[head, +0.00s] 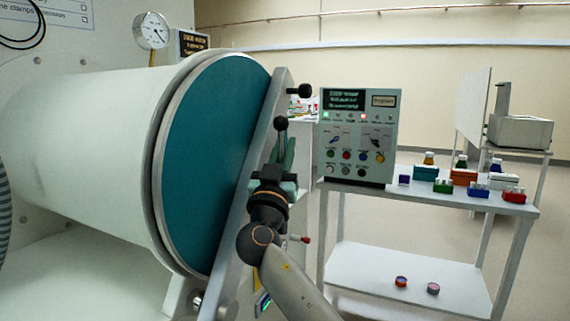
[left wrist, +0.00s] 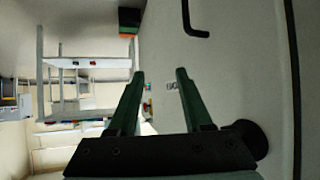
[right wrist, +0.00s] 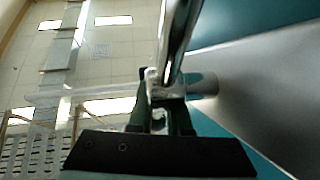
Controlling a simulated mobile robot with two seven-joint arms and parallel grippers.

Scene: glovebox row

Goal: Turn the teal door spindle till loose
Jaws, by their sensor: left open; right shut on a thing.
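The round teal door (head: 215,150) closes the end of a large white cylinder, with a slanted grey bar (head: 232,245) across its face. The spindle's metal handle (right wrist: 180,40) crosses in front of the teal door in the right wrist view; a black knob (head: 281,124) shows above my right gripper in the head view. My right gripper (head: 284,152) is at the middle of the bar. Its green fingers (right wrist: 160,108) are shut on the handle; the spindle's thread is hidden. My left gripper (left wrist: 158,75) is open and empty, out of the head view.
A control panel (head: 360,138) stands on a white table (head: 470,204) to the right, with several small bottles and coloured racks. A pressure gauge (head: 151,30) is above the cylinder. A black hooked rod (left wrist: 188,32) lies near the left fingers.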

